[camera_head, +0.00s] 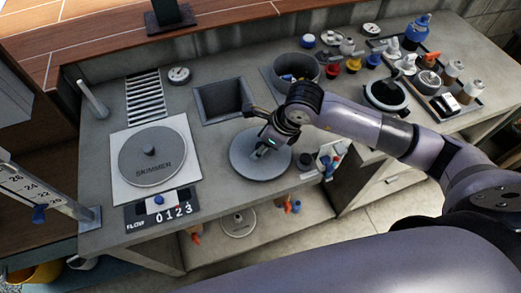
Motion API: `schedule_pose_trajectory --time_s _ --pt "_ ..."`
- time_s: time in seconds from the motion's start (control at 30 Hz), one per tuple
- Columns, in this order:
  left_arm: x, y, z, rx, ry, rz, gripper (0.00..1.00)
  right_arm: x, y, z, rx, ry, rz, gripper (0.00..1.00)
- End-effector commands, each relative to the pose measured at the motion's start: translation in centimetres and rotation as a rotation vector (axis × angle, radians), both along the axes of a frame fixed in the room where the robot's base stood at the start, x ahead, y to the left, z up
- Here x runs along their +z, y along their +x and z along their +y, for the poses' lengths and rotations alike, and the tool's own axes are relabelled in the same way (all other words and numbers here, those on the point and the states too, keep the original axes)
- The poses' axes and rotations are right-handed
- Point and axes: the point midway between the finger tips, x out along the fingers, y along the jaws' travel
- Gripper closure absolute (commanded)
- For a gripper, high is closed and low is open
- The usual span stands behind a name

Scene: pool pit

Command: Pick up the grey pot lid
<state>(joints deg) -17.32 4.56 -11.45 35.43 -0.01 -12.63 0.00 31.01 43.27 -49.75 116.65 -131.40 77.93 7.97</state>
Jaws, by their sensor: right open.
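A round grey lid (246,169) lies flat on the grey counter, right of the middle of the picture's left half. I take it to be the pot lid. My right gripper (261,153) is over the lid's centre, pointing down, with its jaws open. The gripper hides the middle of the lid, and I cannot tell whether the fingers touch it or a knob there. Another round grey lid, marked SKIMMER (150,172), sits on a white square plate to the left. My left gripper does not show.
A square pit (222,100) opens behind the lid. A round grey pot (272,75) with things inside stands behind my right arm. A tray of bottles (465,105) is at the right. A flow counter panel (160,208) lies front left. A lower shelf (270,245) holds a disc.

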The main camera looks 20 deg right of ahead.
Motion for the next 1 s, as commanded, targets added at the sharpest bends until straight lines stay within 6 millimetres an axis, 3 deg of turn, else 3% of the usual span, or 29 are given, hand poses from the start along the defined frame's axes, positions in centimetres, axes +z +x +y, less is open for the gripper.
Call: schedule_pose_trajectory --time_s 0.73,1.0 --pt "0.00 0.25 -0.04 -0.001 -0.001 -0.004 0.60 0.06 0.01 -0.02 -0.001 0.000 0.000 0.99" --pt "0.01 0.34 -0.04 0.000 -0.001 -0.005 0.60 0.10 0.03 -0.01 -0.001 0.001 0.000 1.00"
